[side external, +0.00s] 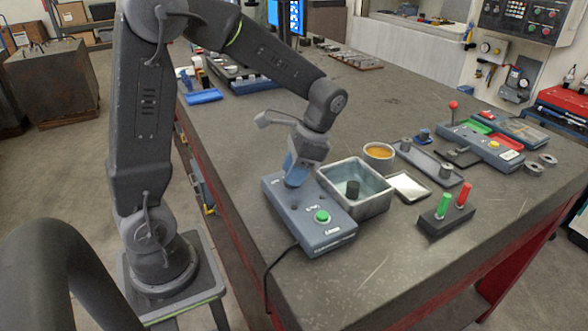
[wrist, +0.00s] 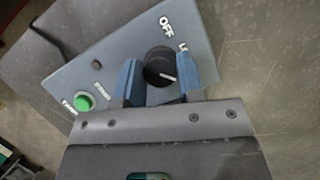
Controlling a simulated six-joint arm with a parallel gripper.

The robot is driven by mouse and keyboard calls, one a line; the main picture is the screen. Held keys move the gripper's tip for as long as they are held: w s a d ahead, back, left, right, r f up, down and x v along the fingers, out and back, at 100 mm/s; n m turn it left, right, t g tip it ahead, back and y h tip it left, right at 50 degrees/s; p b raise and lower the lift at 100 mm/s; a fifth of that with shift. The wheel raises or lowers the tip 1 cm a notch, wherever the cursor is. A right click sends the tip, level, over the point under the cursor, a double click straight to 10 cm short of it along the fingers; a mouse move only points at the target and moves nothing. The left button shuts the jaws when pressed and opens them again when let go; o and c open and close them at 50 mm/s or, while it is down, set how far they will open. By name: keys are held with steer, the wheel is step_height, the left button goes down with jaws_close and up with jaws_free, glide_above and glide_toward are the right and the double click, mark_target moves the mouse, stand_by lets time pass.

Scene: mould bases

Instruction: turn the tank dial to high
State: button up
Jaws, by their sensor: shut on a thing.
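The control box (side external: 331,236) is blue-grey and sits on the bench beside the metal tank (side external: 386,207). In the wrist view the box (wrist: 120,62) carries a round black dial (wrist: 158,62) with a white pointer line. The pointer aims right and slightly down in that view. The "OFF" lettering is above the dial, and a partly covered label beginning with "L" is at its upper right. My gripper (wrist: 161,70) has its blue fingers on both sides of the dial, shut on it. In the side external view my gripper (side external: 295,182) hides the dial.
A green button (side external: 322,216) is on the box's near end, with a black cable running off it. The tank holds liquid and a dark cylinder. A bowl (side external: 379,152), a pale flat plate (side external: 409,187) and a block with green and red handles (side external: 445,218) stand to the right.

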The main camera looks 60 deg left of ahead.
mark_target(318, 184)
steer(key=shift+m+t+y, duration=0.3)
steer(key=shift+m+y, duration=0.1)
steer(key=shift+m, duration=0.7)
steer(key=o, duration=0.9)
steer(key=shift+r, duration=0.1)
steer(key=v, duration=1.3)
steer(key=shift+w+r, duration=0.2)
steer(key=shift+r, duration=0.05)
steer(key=shift+s+d, duration=0.1)
steer(key=shift+d, duration=0.1)
